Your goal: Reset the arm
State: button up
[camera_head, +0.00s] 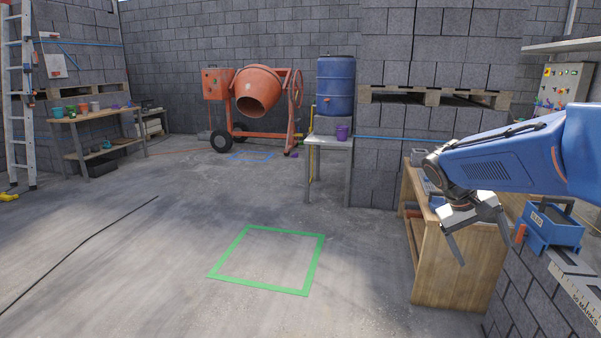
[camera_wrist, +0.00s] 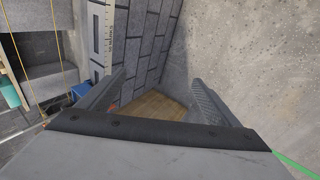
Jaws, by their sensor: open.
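My arm reaches in from the right edge in the head view, its blue link roughly level. My gripper (camera_head: 482,240) hangs from its end in front of the wooden workbench at the right. In the wrist view my gripper (camera_wrist: 165,95) shows two grey fingers set wide apart. Nothing is between them. Beyond the fingers, the wrist view shows a wooden surface (camera_wrist: 155,106), a block wall (camera_wrist: 138,40) and concrete floor (camera_wrist: 245,50).
The wooden workbench (camera_head: 455,265) and a blue toolbox (camera_head: 553,228) on a low block wall stand close to my arm. A green taped square (camera_head: 240,280) marks open floor. An orange mixer (camera_head: 258,92), blue barrel (camera_head: 336,85) and ladder (camera_head: 27,100) are farther off.

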jog(key=s+a+f+t+y, duration=0.2)
jog(key=s+a+f+y, duration=0.1)
jog(key=s+a, duration=0.5)
jog(key=s+a+f+n+t+y, duration=0.1)
jog(key=s+a+f+t+y, duration=0.1)
jog(key=s+a, duration=0.6)
jog(key=s+f+y, duration=0.1)
jog(key=s, duration=0.5)
jog(key=shift+s+t, duration=0.35)
jog(key=shift+t, duration=0.05)
